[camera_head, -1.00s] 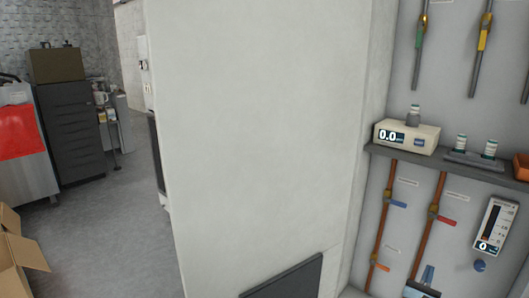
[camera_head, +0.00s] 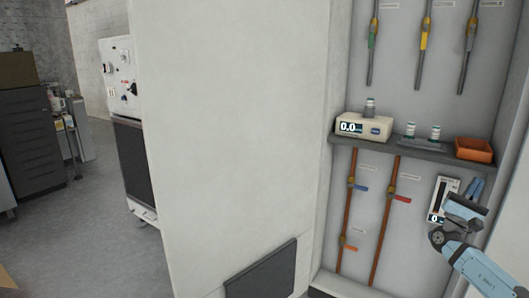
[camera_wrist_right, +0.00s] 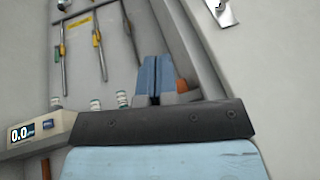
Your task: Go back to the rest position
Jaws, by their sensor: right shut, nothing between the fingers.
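My right gripper (camera_head: 476,187) is at the right of the head view, its blue fingers pointing up. It is in front of the wall recess, below the shelf (camera_head: 400,147) and beside the white meter (camera_head: 443,198), which it partly overlaps in the picture. In the right wrist view the two blue fingers (camera_wrist_right: 154,80) are together with nothing between them. My left gripper is not in view.
The shelf carries a scale (camera_head: 364,127) reading 0.0 with a small bottle on it, two capped vials (camera_head: 422,131) and an orange tray (camera_head: 473,149). Copper pipes with valves run below. A pale wall (camera_head: 235,130) stands left; open floor (camera_head: 85,235) lies beyond it.

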